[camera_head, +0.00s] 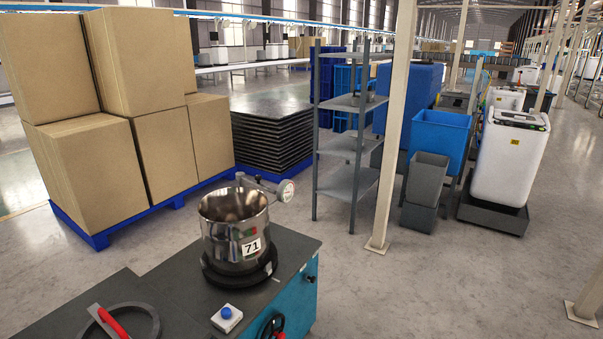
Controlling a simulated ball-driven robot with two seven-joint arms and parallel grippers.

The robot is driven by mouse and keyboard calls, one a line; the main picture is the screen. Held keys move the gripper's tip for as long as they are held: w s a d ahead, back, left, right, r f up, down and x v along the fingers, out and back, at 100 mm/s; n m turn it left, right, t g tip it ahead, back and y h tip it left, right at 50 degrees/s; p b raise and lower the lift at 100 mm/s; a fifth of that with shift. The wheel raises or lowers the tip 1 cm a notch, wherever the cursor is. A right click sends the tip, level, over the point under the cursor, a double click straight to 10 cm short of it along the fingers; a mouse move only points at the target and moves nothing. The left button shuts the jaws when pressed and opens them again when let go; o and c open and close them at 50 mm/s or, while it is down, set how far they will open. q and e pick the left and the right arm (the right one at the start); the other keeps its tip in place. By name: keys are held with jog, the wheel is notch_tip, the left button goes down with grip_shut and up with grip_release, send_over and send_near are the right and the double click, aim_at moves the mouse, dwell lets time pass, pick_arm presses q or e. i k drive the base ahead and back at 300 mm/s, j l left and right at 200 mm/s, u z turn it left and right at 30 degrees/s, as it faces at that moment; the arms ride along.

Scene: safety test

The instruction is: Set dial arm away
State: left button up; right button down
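A shiny metal pot (226,226) labelled 71 stands upright on a black round base (240,270) on the dark worktop. The dial arm (262,184) is a grey bar at the pot's far rim. It carries a round white-faced dial gauge (286,191) at its right end, just outside the pot's upper right side. The bar's left end is at the back of the rim; how it is mounted is hidden behind the pot. Neither of my grippers is in view.
A white box with a blue button (227,317) sits in front of the pot. A dark ring with a red-handled tool (110,322) lies at the near left. A black looped object (272,326) is at the bench's front right. Cardboard boxes (85,165) and a grey shelf (347,148) stand behind.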

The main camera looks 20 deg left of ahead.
aim_at(285, 192)
jog(key=i+l, duration=0.1)
jog(key=i, duration=0.4)
jog(key=i+l+u, duration=0.1)
jog(key=i, duration=0.35)
jog(key=i+l+u, duration=0.1)
jog(key=i+u, duration=0.15)
jog(key=u, duration=0.15)
jog(key=i+l+u, duration=0.2)
jog(key=u, duration=0.25)
jog(key=i+l+u, duration=0.2)
jog(key=u, duration=0.2)
jog(key=i+l+u, duration=0.15)
jog(key=l+u, duration=0.25)
jog(key=i+l+u, duration=0.2)
jog(key=u, duration=0.2)
jog(key=i+l+u, duration=0.1)
jog(key=l+u, duration=0.35)
